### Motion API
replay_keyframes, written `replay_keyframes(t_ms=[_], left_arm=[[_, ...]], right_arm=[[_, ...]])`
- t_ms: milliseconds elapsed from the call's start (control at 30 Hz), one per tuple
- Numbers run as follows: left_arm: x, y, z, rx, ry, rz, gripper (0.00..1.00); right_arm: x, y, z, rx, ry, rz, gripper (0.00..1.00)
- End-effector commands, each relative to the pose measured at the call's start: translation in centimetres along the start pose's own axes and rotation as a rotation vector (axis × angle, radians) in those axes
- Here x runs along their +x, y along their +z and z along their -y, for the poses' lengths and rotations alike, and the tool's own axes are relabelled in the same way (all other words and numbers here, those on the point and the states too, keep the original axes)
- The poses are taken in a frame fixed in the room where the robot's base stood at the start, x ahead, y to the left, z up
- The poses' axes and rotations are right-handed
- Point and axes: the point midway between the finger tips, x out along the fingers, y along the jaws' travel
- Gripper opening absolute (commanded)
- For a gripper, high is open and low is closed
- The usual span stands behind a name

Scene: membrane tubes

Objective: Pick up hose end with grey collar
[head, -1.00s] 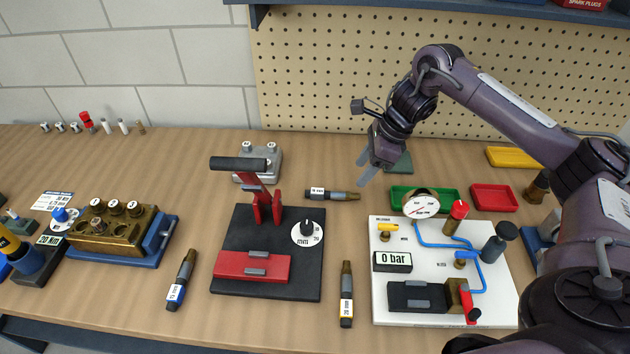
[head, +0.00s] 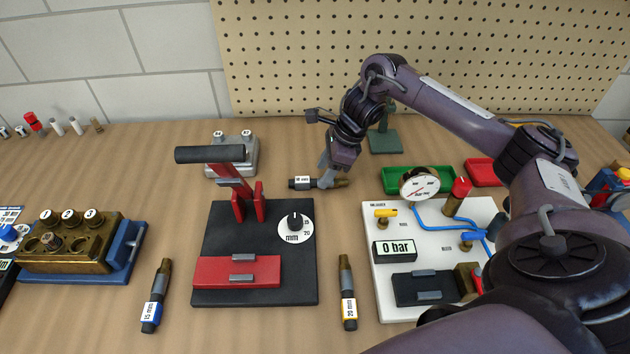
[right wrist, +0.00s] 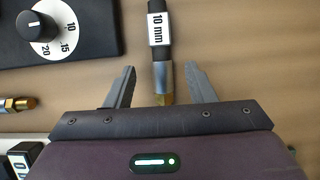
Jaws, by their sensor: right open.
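The hose end with the grey collar (head: 304,183) lies on the bench behind the black press base, labelled 10 mm, with a brass tip at its right. My right gripper (head: 325,168) is at this hose end and hides part of it. In the right wrist view the right gripper (right wrist: 161,82) is open, with one finger on each side of the hose end (right wrist: 160,48). The grey collar and brass tip lie between the fingers, with a gap to each. My left gripper is not in view.
The press with a red lever (head: 242,190) stands in front, left of the gripper. A white test board (head: 385,262) with a gauge is at right. A 15 mm hose end (head: 153,304) and a 20 mm one (head: 348,300) lie nearer the front. A green tray (head: 446,180) is behind the board.

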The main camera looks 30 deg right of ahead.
Motion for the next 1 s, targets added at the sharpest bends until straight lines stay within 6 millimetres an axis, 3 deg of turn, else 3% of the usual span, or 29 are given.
replay_keyframes(t_ms=[200,433,800,1000], left_arm=[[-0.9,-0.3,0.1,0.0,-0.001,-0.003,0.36],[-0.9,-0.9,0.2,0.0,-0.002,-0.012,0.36],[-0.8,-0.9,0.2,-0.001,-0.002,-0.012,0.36],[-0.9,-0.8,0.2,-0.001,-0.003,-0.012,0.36]], right_arm=[[2.3,0.1,0.0,0.001,0.0,0.0,0.49],[2.5,0.0,0.0,0.0,-0.001,0.0,0.49],[2.4,0.0,0.0,-0.001,-0.001,0.0,0.01],[2.4,0.1,0.0,-0.001,-0.002,0.001,0.0]])
